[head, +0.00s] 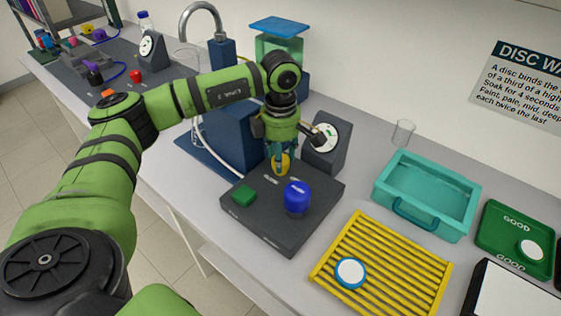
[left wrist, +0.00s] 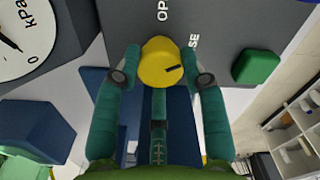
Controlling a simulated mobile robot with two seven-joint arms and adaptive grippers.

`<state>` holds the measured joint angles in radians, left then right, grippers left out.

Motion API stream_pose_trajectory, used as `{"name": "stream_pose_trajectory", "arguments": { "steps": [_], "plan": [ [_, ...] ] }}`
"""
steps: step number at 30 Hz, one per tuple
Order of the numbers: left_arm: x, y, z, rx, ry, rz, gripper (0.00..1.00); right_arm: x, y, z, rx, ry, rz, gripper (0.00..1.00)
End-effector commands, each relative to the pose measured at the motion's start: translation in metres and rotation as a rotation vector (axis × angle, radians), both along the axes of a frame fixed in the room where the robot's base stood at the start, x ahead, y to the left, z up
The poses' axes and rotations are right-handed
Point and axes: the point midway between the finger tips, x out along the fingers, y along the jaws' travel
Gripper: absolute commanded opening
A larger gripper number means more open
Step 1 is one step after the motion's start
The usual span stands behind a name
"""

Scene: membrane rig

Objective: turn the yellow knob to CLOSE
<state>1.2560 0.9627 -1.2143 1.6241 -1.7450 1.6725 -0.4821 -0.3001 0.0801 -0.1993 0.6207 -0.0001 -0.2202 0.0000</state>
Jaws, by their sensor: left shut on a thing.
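The yellow knob (head: 285,160) stands on the dark control box (head: 262,222), between my left gripper's fingers. In the left wrist view the knob (left wrist: 158,58) is round, with a short black mark pointing right. Parts of the labels, "OP" and "SE", show on the box beside it; the rest is hidden. My left gripper (head: 280,166) comes down from above, and in the left wrist view its fingertips (left wrist: 162,72) are shut on the knob from both sides. My right gripper is not in view.
A green button (head: 243,195) and a blue knob (head: 297,197) share the box. A gauge (head: 327,140) stands close behind my gripper. A teal tray (head: 427,190) and yellow rack (head: 385,265) with a blue-rimmed disc (head: 350,272) are to the right.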

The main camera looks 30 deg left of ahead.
Motion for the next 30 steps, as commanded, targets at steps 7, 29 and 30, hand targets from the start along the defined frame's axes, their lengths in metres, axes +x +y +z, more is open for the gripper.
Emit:
{"name": "stream_pose_trajectory", "arguments": {
  "steps": [7, 29, 30],
  "plan": [
    [-0.001, -0.001, -0.005, 0.000, 0.005, -0.227, 0.09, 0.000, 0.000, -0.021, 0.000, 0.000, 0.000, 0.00],
    [-0.002, -0.001, -0.003, 0.000, 0.008, -0.560, 0.09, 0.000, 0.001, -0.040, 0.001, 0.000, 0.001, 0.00],
    [-0.002, -0.001, -0.003, 0.000, 0.008, -0.564, 0.09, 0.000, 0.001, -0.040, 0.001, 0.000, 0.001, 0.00]
  ]
}}
